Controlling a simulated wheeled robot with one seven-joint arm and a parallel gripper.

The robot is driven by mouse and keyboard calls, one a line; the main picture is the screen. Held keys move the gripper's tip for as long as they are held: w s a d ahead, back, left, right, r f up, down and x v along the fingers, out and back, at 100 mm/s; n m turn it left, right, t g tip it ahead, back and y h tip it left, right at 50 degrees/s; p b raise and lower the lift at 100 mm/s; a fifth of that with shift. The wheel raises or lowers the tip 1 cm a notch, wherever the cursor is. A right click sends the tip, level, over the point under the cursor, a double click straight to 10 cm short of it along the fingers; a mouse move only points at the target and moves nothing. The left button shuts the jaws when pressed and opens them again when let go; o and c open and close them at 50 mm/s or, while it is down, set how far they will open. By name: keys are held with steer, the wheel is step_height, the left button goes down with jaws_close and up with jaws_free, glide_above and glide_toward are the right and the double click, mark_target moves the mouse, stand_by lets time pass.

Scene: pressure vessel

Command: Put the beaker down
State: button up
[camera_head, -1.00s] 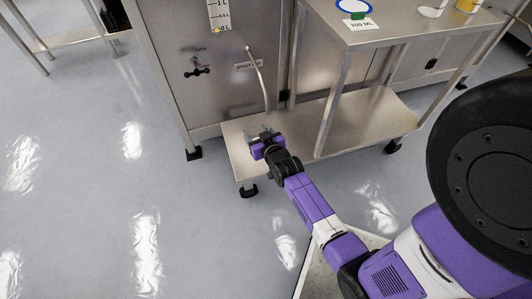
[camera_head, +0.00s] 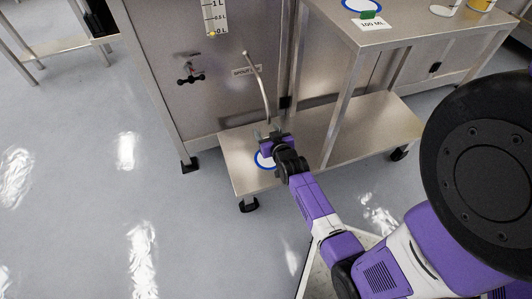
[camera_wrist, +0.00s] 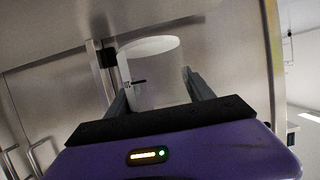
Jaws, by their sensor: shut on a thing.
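The beaker (camera_wrist: 152,72) is a clear, pale cylinder with a dark mark on its side. In the wrist view it sits between the two fingers of my gripper (camera_wrist: 160,92), which is shut on it. In the head view my gripper (camera_head: 267,133) is over the lower shelf (camera_head: 240,168), near the lower end of the spout tube (camera_head: 262,88). The beaker is hard to make out there. A blue-rimmed white circle (camera_head: 259,163) on the shelf is partly hidden by my gripper. I cannot tell whether the beaker touches the shelf.
The steel vessel panel behind has a valve handle (camera_head: 190,77) and a level scale (camera_head: 210,18). The upper table (camera_head: 395,37) stands to the right, with another blue-rimmed circle (camera_head: 348,7) and a "100 ML" card (camera_head: 371,24). Its leg (camera_head: 338,115) rises beside my arm.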

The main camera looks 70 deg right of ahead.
steer(key=shift+w+d+f, duration=0.2)
steer(key=shift+w+d, duration=0.05)
step_height(320, 180, down, 10)
steer(key=b, duration=0.5)
steer(key=shift+d+r, duration=0.1)
steer(key=shift+r, duration=0.1)
steer(key=shift+f+b, duration=0.2)
steer(key=shift+b, duration=0.2)
steer(key=o, duration=1.4)
